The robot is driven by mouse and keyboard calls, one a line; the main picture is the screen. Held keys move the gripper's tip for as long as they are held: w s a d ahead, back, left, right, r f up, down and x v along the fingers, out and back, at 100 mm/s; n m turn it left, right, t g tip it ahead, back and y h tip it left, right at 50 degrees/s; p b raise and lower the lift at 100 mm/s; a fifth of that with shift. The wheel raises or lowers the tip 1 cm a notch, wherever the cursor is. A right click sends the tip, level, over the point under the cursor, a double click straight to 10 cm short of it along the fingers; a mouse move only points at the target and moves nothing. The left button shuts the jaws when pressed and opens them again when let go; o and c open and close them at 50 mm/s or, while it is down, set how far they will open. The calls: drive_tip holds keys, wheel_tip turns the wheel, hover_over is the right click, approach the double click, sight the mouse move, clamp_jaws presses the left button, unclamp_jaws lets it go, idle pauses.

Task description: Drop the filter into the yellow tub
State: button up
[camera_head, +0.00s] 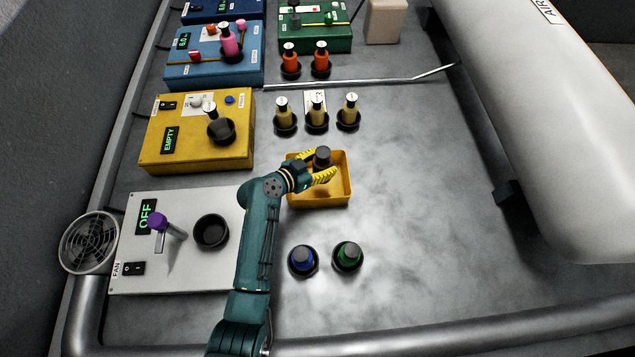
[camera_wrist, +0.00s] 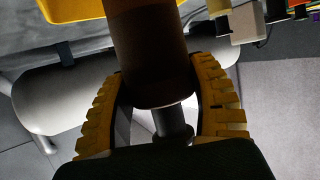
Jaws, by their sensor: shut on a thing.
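The filter (camera_head: 322,157) is a dark grey and brown cylinder held over the yellow tub (camera_head: 341,201). My gripper (camera_head: 320,174) has yellow ridged fingers and is shut on the filter. In the wrist view the filter (camera_wrist: 155,50) stands between the two curved fingers of my gripper (camera_wrist: 160,105). The tub is a shallow open box on the metal bench. A corner of the tub's wall (camera_wrist: 70,9) shows at the top left of the wrist view. I cannot tell how far the filter is above the tub's floor.
Several bottles in black holders stand behind the tub, such as a cream one (camera_head: 317,108). The yellow EMPTY box (camera_head: 180,150) and white fan box (camera_head: 180,270) are at left. The bench right of the tub is clear.

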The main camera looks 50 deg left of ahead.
drive_tip(key=o, duration=1.3)
drive_tip(key=v, duration=1.2)
drive_tip(key=shift+r, duration=0.1)
